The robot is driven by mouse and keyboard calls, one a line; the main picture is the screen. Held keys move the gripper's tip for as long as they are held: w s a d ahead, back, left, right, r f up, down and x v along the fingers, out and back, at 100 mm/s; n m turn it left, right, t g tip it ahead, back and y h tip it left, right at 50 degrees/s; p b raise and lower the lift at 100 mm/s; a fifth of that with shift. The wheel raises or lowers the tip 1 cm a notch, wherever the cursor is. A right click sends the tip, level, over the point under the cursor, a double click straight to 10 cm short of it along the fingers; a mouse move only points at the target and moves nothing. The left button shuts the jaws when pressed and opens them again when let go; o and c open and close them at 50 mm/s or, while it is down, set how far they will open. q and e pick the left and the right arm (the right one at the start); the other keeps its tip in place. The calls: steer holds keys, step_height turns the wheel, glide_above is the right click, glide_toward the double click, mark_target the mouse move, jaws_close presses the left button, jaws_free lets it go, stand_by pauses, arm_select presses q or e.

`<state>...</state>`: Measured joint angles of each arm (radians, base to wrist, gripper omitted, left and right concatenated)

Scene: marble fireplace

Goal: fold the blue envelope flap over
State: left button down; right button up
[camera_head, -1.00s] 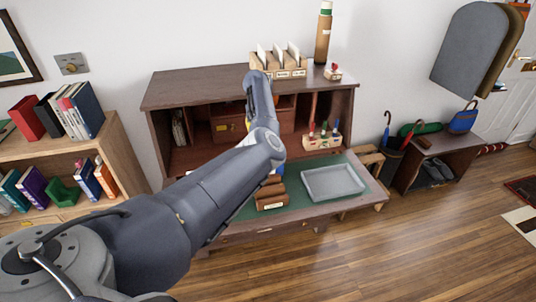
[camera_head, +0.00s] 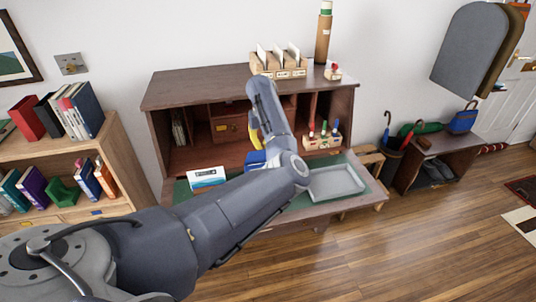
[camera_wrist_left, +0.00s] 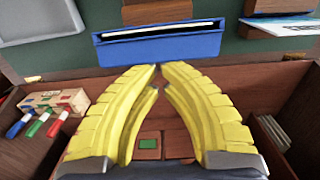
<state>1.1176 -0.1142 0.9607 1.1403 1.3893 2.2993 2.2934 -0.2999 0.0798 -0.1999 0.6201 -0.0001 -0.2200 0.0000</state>
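The blue envelope (camera_wrist_left: 158,47) lies on the green desk top in the left wrist view, with a white strip showing along its opening. Part of it shows blue in the head view (camera_head: 257,158), beside my arm. I cannot tell how its flap lies. My left gripper (camera_wrist_left: 159,68) has two yellow fingers whose tips meet, with nothing seen between them. The tips are just by the near edge of the envelope; contact is unclear. In the head view my arm hides most of the gripper. My right gripper is not in view.
A grey tray (camera_head: 335,182) lies right on the green desk top (camera_head: 298,202). A blue-white card (camera_head: 207,178) lies left. A marker holder (camera_head: 322,142) stands at the desk's back. A brown block (camera_wrist_left: 157,12) lies beyond the envelope. Cubbyhole walls surround the gripper.

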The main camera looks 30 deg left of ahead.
arm_select(q)
steer(key=shift+s+d+f, duration=0.25)
steer(key=shift+s+d, duration=0.8)
steer(key=shift+d, duration=0.05)
steer(key=shift+s+d+f, duration=1.3)
steer(key=shift+s+d, duration=0.3)
steer(key=shift+s, duration=0.05)
steer(key=shift+s+d+r, duration=0.15)
steer(key=shift+d+r, duration=0.05)
steer(key=shift+r, duration=1.2)
steer(key=shift+s+d+r, duration=0.15)
steer(key=shift+r, duration=1.2)
